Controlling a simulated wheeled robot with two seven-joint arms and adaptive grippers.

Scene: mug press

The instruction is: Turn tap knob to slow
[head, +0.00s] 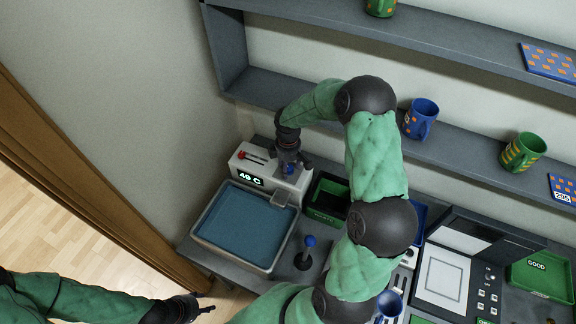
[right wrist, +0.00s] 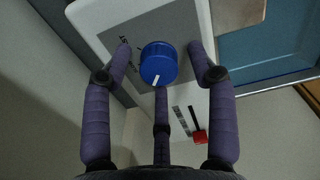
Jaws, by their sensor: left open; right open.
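The blue tap knob (right wrist: 158,64) sits on the grey panel of the white tap unit (right wrist: 94,18), its white mark pointing toward the bottom of the right wrist view. My right gripper (right wrist: 160,52) is open, its fingers spread around the knob with gaps visible at the sides. In the head view the knob (head: 288,170) is partly hidden by my right gripper (head: 289,160). The tap unit (head: 266,184) shows "49 C" and has a red lever (head: 245,155). My left gripper (head: 203,304) is open and empty at the lower left, away from the unit.
A basin (head: 196,233) of blue water stands before the tap unit. A blue-topped joystick (head: 310,241) and a dark green crate (head: 315,213) are to the right. Shelves above hold a blue mug (head: 419,116) and a green mug (head: 519,153). My right arm crosses the middle.

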